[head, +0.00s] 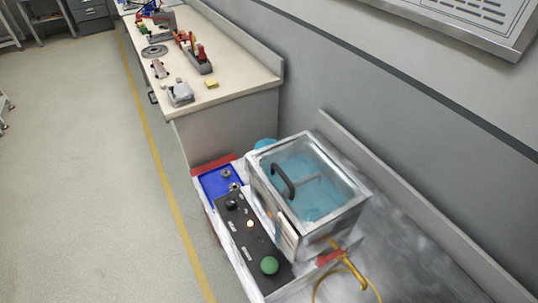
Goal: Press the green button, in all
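The green button (269,265) is a round dome at the near end of a dark control panel (245,236). The panel runs along the front of a metal machine with a clear-lidded box (308,185), which has a black handle and blue inside. Nothing touches or covers the button. Neither of my grippers shows in the head view.
A yellow hose or pipe (350,268) sits right of the button. A workbench (222,98) with several tools stands farther back along the wall. The floor (90,180) on the left is open, with a yellow line (160,150) beside the benches.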

